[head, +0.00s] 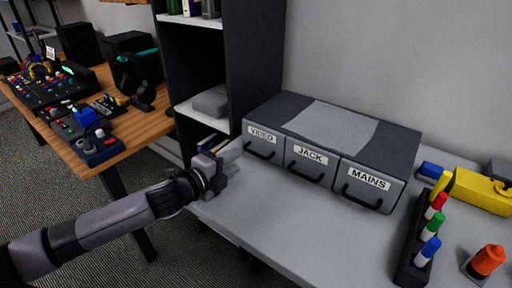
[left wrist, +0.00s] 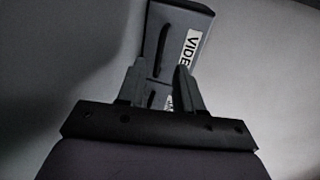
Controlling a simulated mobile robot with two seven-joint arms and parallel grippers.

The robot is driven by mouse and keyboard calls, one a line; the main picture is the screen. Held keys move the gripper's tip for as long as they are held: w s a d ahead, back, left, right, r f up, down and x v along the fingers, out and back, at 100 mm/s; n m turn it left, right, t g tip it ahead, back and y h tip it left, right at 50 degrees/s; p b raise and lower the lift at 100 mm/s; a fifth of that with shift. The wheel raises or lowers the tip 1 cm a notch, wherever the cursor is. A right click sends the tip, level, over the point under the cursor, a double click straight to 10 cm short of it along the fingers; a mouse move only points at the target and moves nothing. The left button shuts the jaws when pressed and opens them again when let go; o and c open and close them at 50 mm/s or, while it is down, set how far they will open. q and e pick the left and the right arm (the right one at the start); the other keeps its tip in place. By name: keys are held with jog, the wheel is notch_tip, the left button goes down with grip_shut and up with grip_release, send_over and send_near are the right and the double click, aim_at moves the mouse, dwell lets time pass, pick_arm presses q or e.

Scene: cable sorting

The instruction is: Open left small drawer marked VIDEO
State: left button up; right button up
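The small drawer unit stands on the grey table, with three drawers side by side. The VIDEO drawer (head: 262,144) is the leftmost, shut, with a white label and a black bar handle (head: 260,154). My left gripper (head: 232,153) is to the left of the VIDEO drawer's front, apart from the handle in the head view. In the left wrist view the gripper (left wrist: 160,75) has its two fingers spread, with a gap between them. The VIDEO label (left wrist: 191,45) and part of the drawer front lie beyond the fingertips. My right gripper is not in view.
The JACK drawer (head: 306,162) and MAINS drawer (head: 365,186) are shut beside it. A black rack with marker pens (head: 415,240) and an orange object (head: 487,261) stand at the right. A dark shelf (head: 252,60) rises behind the gripper. The table in front of the drawers is clear.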

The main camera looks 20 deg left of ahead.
pick_arm(q)
jog(key=shift+x, duration=3.5)
grip_shut()
